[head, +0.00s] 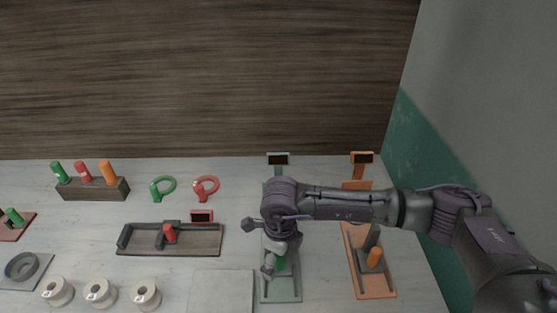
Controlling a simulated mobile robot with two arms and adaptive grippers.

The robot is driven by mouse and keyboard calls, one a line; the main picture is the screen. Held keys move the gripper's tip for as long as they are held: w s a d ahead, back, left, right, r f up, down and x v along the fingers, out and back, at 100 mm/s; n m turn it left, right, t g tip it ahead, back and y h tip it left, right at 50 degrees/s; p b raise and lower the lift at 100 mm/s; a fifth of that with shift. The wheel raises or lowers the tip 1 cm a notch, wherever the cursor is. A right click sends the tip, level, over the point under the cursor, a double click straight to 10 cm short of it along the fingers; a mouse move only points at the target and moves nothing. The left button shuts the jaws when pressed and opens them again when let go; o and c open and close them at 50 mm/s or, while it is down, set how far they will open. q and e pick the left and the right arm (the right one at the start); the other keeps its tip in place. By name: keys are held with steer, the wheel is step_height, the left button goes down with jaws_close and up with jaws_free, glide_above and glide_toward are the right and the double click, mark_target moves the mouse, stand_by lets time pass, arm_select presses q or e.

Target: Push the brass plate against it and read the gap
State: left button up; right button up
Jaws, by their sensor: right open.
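My right gripper (268,267) is open, low over the green gauge board (282,291), beside its green knob (281,263). Gripper and wrist hide much of this board; I cannot tell whether they touch the knob. A small display (278,159) stands behind it, too small to read. On the right, an orange gauge board (377,284) carries a grey block with an orange knob (375,256) and has its own display (362,158). A dark tray (200,241) holds a slider with a red knob (169,233) and a display (201,216). I cannot make out a brass plate.
A dark rack (93,191) holds green, red and orange plugs. A green ring (164,187) and a red ring (206,189) lie nearby. Several white spools (146,295) and a pale square slab (222,291) are in front. My right arm crosses above the orange board.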

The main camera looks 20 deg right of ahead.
steer(key=shift+s+d+f, duration=0.1)
steer(key=shift+s+f, duration=0.25)
steer(key=shift+f, duration=0.1)
steer(key=r+p, duration=0.1)
steer(key=r, duration=0.1)
steer(key=r+p, duration=0.1)
steer(key=r, duration=0.1)
steer(key=r+p, duration=0.1)
steer(key=r, duration=0.2)
steer(key=shift+w+r+p, duration=0.1)
steer(key=shift+w+p, duration=0.2)
steer(key=shift+p, duration=0.05)
steer(key=shift+w, duration=0.1)
